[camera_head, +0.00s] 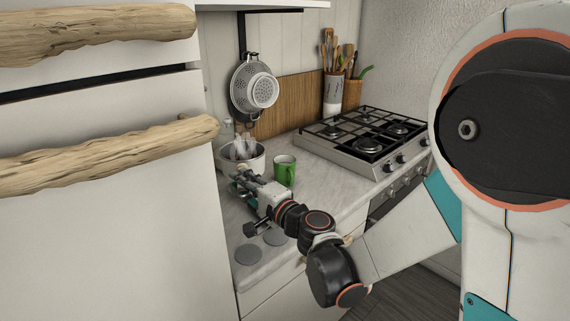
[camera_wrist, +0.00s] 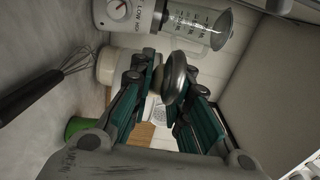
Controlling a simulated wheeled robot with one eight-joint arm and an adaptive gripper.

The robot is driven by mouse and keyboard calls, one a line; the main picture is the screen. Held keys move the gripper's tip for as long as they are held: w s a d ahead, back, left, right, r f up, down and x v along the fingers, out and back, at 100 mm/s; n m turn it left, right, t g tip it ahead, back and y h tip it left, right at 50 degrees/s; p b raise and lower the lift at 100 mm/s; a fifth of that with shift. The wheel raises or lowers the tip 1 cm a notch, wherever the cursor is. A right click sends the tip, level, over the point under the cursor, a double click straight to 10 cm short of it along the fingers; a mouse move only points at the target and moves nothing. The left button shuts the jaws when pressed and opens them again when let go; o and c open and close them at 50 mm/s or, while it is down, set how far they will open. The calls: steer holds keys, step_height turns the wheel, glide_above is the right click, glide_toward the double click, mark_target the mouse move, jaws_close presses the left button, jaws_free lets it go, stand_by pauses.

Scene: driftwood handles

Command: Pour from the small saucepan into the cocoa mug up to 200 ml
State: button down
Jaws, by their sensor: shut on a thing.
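My gripper (camera_head: 243,182) reaches over the counter beside the green mug (camera_head: 284,171). In the wrist view my gripper (camera_wrist: 165,82) is shut on a rounded grey metal piece (camera_wrist: 177,70), seen between its teal-sided fingers. It appears to be the small saucepan or part of it, but its bowl and contents cannot be made out. The green mug stands upright, apart from the gripper and to its right in the head view; part of it shows at the lower left of the wrist view (camera_wrist: 78,127). The mug's inside and level are not visible.
A white bowl-like pot (camera_head: 257,161) stands behind the gripper. The wrist view shows a blender (camera_wrist: 130,14) and a whisk (camera_wrist: 66,66). A gas hob (camera_head: 345,153) is at right, a cabinet with driftwood handles (camera_head: 100,157) at left. Front counter has grey discs (camera_head: 249,254).

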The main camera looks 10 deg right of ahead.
steer(key=shift+r, duration=0.1)
steer(key=w+d+r+m+p, duration=0.2)
steer(key=d+r+m+p, duration=0.1)
steer(key=r+m+p, duration=0.1)
steer(key=shift+d+r, duration=0.3)
steer(key=shift+r, duration=0.35)
steer(key=shift+w, duration=0.15)
steer(key=shift+d+r+m, duration=0.25)
steer(key=shift+m, duration=0.15)
steer(key=shift+w, duration=0.1)
steer(key=shift+w+d+r+p, duration=0.1)
steer(key=shift+d+r+p, duration=0.15)
steer(key=shift+p, duration=0.15)
steer(key=shift+w+d+r+m+p, duration=0.35)
steer(key=shift+d+r+m+p, duration=0.1)
steer(key=shift+d+r+m, duration=0.2)
